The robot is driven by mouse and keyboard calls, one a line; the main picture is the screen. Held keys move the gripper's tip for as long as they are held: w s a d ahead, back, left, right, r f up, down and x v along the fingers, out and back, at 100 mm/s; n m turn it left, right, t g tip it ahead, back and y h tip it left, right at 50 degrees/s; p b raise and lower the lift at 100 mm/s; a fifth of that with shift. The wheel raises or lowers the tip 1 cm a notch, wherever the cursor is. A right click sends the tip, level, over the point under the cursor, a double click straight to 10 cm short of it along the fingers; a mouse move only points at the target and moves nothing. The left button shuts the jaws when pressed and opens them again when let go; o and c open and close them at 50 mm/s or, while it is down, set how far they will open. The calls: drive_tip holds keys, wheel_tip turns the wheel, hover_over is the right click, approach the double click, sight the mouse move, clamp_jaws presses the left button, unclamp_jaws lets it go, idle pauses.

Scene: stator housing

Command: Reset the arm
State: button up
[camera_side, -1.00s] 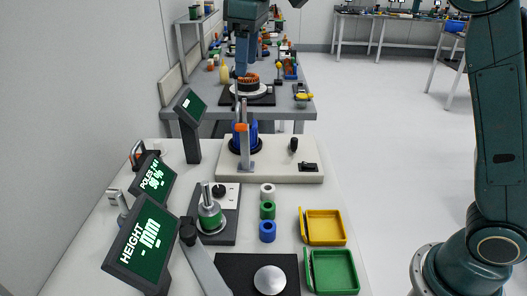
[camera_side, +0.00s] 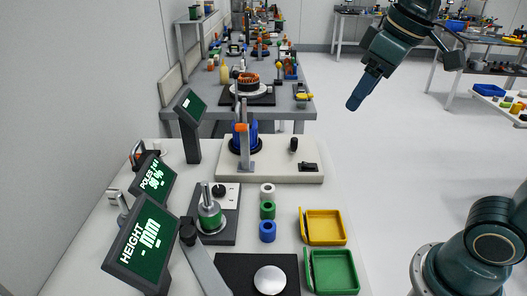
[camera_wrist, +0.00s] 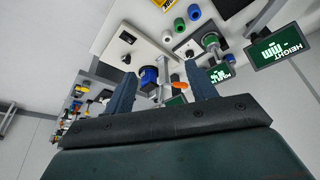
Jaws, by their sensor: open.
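My gripper (camera_side: 358,100) hangs in the air at the upper right of the side view, over the floor to the right of the table and well clear of it. In the wrist view my gripper (camera_wrist: 160,82) shows two fingers set wide apart with nothing held between them. A blue stator housing (camera_side: 252,136) stands on a white fixture base (camera_side: 270,172), by an upright post with an orange part. The blue housing also shows in the wrist view (camera_wrist: 148,78), beyond the fingers.
White, green and blue rings (camera_side: 267,210) stand on the table. A yellow tray (camera_side: 324,240) and a green tray (camera_side: 333,284) lie at its right edge. A height display (camera_side: 140,245) stands at the left. Open floor lies right of the table.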

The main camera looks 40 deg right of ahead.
drive_tip(key=s+d+f+m+t, duration=0.1)
drive_tip(key=s+f+m, duration=0.1)
drive_tip(key=s+f, duration=0.5)
drive_tip(key=shift+s+d+f, duration=0.3)
drive_tip(key=shift+s+d, duration=0.1)
drive_tip(key=shift+s, duration=0.55)
